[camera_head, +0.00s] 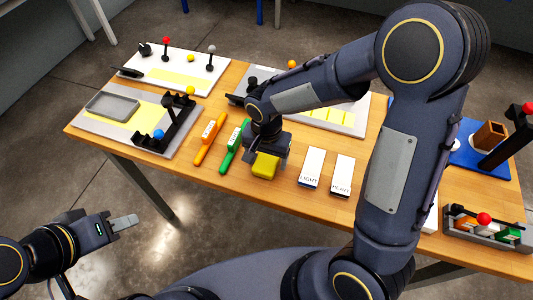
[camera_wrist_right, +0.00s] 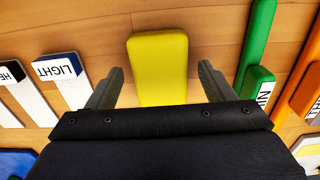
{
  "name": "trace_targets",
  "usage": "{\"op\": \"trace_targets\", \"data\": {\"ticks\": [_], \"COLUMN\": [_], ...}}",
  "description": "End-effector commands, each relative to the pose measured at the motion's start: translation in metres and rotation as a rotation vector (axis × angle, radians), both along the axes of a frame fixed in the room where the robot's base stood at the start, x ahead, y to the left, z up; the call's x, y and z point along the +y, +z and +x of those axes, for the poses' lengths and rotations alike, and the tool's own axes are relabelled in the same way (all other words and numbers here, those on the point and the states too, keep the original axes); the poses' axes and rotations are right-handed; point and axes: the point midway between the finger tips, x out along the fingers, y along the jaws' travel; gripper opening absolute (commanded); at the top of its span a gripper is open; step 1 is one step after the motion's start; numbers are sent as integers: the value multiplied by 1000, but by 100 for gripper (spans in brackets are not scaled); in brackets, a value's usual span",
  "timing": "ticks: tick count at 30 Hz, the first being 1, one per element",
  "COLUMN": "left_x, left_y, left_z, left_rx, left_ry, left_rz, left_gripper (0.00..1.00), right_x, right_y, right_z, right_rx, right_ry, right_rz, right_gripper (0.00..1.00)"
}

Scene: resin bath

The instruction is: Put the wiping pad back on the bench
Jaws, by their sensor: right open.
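The yellow wiping pad (camera_head: 264,166) lies on the wooden bench (camera_head: 222,184) near its front edge. It also shows in the right wrist view (camera_wrist_right: 160,62), flat on the wood. My right gripper (camera_head: 272,160) is just above and behind the pad. In the wrist view its two fingers (camera_wrist_right: 158,88) are apart, one on each side of the near part of the pad, with gaps between fingers and pad. I cannot tell how far above the bench the fingertips are. My left gripper (camera_head: 124,222) is off the bench at lower left, empty; its fingers appear close together.
A green tool (camera_head: 233,148) and an orange tool (camera_head: 209,138) lie left of the pad. White blocks marked LIGHT (camera_head: 312,167) and HEAVY (camera_head: 342,175) lie to its right. A grey tray (camera_head: 113,104) and black stand are further left. My right arm hides part of the bench.

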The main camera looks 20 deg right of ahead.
Motion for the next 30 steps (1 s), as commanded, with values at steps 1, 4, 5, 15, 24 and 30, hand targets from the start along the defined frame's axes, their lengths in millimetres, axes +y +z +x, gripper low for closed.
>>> {"op": "trace_targets", "data": {"ticks": [1, 4, 5, 15, 24, 30], "left_x": [0, 0, 0, 0, 0, 0], "left_y": [2, 1, 1, 0, 0, 0], "left_z": [0, 0, 0, 0, 0, 0], "left_rx": [0, 0, 0, 0, 0, 0], "left_ry": [0, 0, 0, 0, 0, 0], "left_rz": [0, 0, 0, 0, 0, 0], "left_gripper": [36, 36, 36, 36, 36, 36], "right_x": [0, 0, 0, 1, 0, -6], "right_y": [3, 12, 16, 87, 120, 125], "right_z": [0, 1, 1, 1, 0, -4], "right_rx": [-1, -4, -6, -6, -1, -6], "right_ry": [0, 0, 0, 0, -1, 8], "right_rz": [1, 1, 1, 2, 1, 16], "right_gripper": [76, 76, 76, 76, 76, 76]}}
